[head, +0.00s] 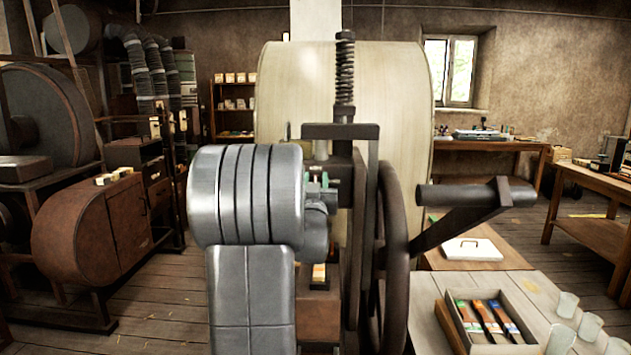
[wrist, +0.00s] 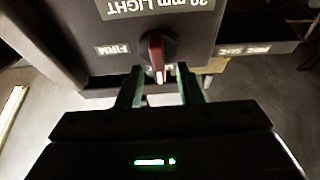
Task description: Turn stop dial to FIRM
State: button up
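In the wrist view the stop dial (wrist: 156,56) is a dark round knob with a red bar and a pale tip, on the dark face of the press. The bar points down the picture, toward my gripper. The FIRM label (wrist: 112,49) lies to the left of the dial. My gripper (wrist: 160,72) is open, its two greenish fingers apart on either side of the bar's lower end. I cannot tell whether either finger touches it. In the head view my arm covers most of the gripper, and the dial is hidden.
The press has a large handwheel (head: 392,265) with a crank handle (head: 465,196) reaching right, and an upright spring (head: 345,75). Plank floor lies open at left.

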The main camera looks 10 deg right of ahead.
grip_shut()
jog(key=shift+f+m+b, duration=0.25)
jog(key=shift+m+b, duration=0.15)
jog(key=shift+b, duration=0.05)
jog(key=m+g+h+p, duration=0.1)
jog(key=m+g, duration=0.1)
jog(key=m, duration=0.5)
jog(key=m+g+h+p, duration=0.1)
jog(key=m+g+h, duration=0.1)
jog(key=m, duration=0.5)
jog(key=d+f+m+g+h+p, duration=0.1)
jog(key=m+g, duration=0.2)
jog(key=m, duration=0.4)
jog(key=shift+s+d+m+h, duration=0.1)
jog(key=shift+s+m+h, duration=0.2)
jog(key=shift+h, duration=0.1)
jog(key=shift+g, duration=0.3)
